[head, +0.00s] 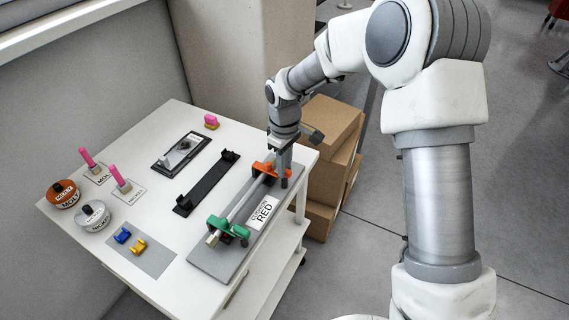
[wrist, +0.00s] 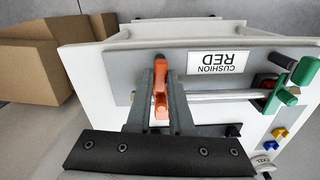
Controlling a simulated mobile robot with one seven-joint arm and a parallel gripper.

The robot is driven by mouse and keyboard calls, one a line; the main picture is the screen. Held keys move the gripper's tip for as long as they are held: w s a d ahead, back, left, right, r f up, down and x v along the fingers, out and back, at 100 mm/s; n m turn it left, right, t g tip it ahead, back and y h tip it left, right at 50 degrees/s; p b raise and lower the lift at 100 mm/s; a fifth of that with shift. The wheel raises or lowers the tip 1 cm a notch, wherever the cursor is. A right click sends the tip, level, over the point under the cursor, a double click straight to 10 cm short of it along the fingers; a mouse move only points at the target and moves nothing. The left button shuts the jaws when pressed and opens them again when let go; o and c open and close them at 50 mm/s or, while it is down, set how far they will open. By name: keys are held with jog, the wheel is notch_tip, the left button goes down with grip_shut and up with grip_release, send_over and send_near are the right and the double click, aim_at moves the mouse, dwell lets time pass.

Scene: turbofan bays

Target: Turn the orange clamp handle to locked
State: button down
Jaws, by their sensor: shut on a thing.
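The orange clamp handle (wrist: 161,92) is part of an orange clamp (head: 263,169) at the far end of a grey plate on the white table. My gripper (wrist: 160,85) is shut on the orange handle, with one finger on each side of it. In the head view my gripper (head: 284,168) reaches down over the orange clamp and hides part of it. A silver rod (head: 240,203) runs from the orange clamp to a green clamp (head: 228,228) at the near end of the plate. I cannot tell whether the orange clamp is locked.
A label reading CUSHION RED (head: 263,212) lies on the plate beside the rod. A black bracket (head: 207,182) and a dark tray (head: 182,150) are to the left. Blue and yellow clips (head: 138,246), pink-handled tools and two round tins are farther left. Cardboard boxes (head: 328,135) stand behind the table.

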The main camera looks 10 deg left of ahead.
jog(key=shift+n, duration=0.9)
jog(key=c, duration=0.8)
grip_release()
notch_tip(320, 180, up, 18)
jog(key=p, duration=0.1)
jog(key=shift+f, duration=0.25)
